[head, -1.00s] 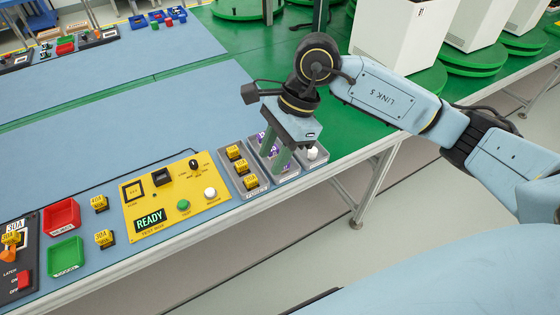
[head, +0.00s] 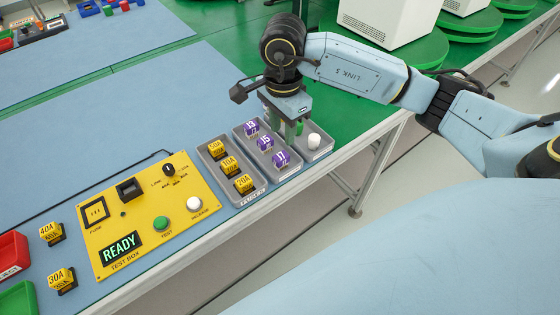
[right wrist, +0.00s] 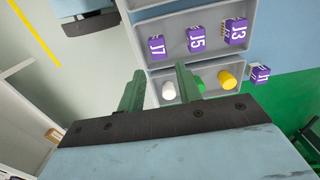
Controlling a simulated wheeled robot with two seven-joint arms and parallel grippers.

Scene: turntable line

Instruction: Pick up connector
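Purple connectors J3 (head: 251,126), J5 (head: 265,143) and J7 (head: 281,159) stand in a row in the middle grey tray (head: 286,173). They also show in the right wrist view as J3 (right wrist: 236,31), J5 (right wrist: 196,39) and J7 (right wrist: 157,47). A fourth purple connector, J1 (right wrist: 260,74), lies outside the trays on the mat in the wrist view. My right gripper (right wrist: 160,86) is open and empty, pointing down around the small-parts tray beside the connectors. In the head view the right gripper (head: 284,125) hides part of that tray. My left gripper is not in view.
The small tray holds white (right wrist: 168,91), green (right wrist: 198,84) and yellow (right wrist: 228,79) round parts. Fuses (head: 229,165) fill the left tray. A yellow test box (head: 150,215) reads READY. The table's front edge runs close by.

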